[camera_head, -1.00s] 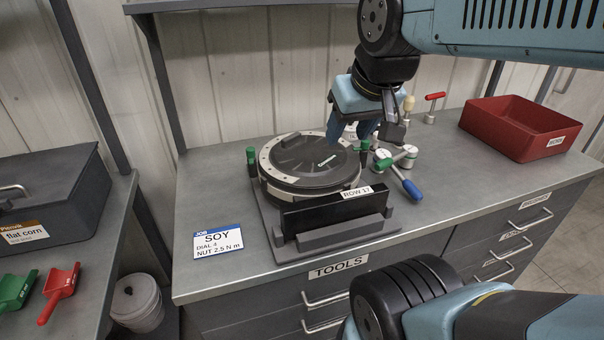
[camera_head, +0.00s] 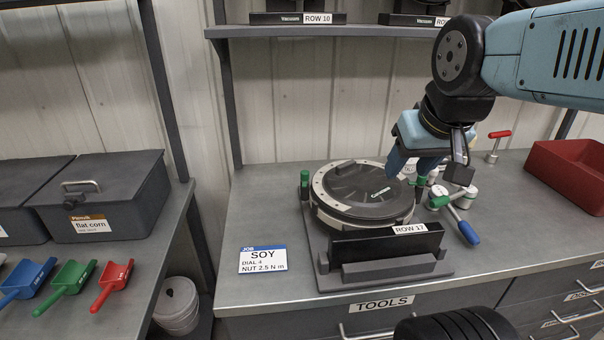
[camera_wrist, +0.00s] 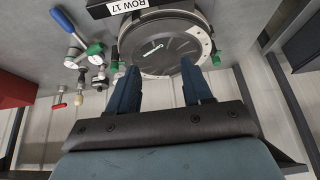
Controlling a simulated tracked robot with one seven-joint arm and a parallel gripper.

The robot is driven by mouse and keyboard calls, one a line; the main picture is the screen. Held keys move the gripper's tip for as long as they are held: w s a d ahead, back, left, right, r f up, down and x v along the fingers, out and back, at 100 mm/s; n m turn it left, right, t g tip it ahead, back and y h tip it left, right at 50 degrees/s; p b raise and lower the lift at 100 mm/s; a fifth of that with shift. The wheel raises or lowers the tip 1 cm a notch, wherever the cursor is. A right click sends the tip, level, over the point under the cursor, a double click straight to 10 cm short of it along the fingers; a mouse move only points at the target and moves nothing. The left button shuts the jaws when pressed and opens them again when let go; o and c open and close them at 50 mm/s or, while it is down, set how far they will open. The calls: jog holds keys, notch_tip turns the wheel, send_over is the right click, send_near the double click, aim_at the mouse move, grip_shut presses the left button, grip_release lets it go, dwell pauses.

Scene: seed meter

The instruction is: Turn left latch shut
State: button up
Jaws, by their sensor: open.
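The seed meter (camera_head: 350,190) is a round dark disc housing with a pale rim, on a grey base on the bench. The left latch (camera_head: 304,184) has a green upright handle at the meter's left edge; it shows right of the fingers in the wrist view (camera_wrist: 215,58). My gripper (camera_head: 410,170) is open and empty above the meter's back right side. In the wrist view its two blue fingers (camera_wrist: 160,68) point at the disc, apart from it.
A blue-handled tool (camera_head: 464,226) and small fittings lie right of the meter. A red bin (camera_head: 570,172) stands at the far right. A black ROW 17 plate (camera_head: 388,243) stands in front of the meter, and a SOY card (camera_head: 263,259) lies left.

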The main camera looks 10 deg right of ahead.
jog(key=w+a+r+m+g, duration=0.3)
jog(key=w+a+m, duration=0.2)
jog(key=w, duration=0.6)
jog(key=m+g, duration=0.3)
jog(key=m, duration=0.1)
send_near(305, 172)
notch_tip(305, 172, down, 9)
jog(key=shift+r, duration=0.1)
grip_shut()
dwell(0.3)
